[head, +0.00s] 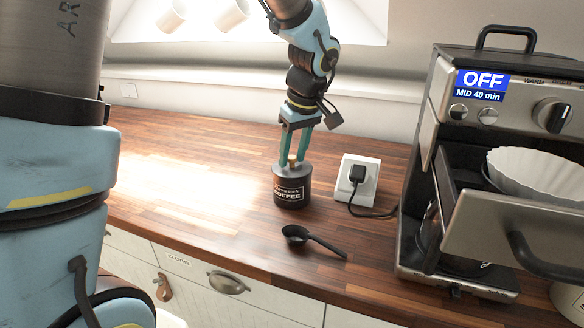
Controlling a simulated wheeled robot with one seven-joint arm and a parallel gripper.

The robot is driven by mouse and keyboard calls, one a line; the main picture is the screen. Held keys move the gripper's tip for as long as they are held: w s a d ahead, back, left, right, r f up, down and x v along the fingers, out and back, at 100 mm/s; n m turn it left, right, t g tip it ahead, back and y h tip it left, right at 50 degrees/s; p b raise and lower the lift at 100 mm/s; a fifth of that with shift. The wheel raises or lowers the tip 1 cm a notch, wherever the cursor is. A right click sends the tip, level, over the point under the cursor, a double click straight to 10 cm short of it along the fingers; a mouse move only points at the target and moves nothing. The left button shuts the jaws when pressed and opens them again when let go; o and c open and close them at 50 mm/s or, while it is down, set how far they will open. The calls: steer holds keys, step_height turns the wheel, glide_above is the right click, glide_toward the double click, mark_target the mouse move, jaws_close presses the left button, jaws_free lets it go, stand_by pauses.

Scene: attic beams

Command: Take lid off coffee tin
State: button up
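The dark coffee tin (291,190), labelled COFFEE, stands upright on the wooden counter. Its grey lid (283,172) is on top, with a small brass-coloured knob (292,160) in the middle. My gripper (293,161) points down over the tin, its two teal fingers on either side of the knob. The fingertips are at the lid's height. At this size I cannot tell whether the fingers press on the knob or stand slightly apart from it.
A black scoop (298,235) lies in front of the tin. A white socket box (359,180) with a plug and black cord stands to its right. A coffee machine (440,130), display reading OFF, fills the right side. The counter left of the tin is clear.

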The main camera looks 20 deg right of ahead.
jaws_close()
stand_by(0.4)
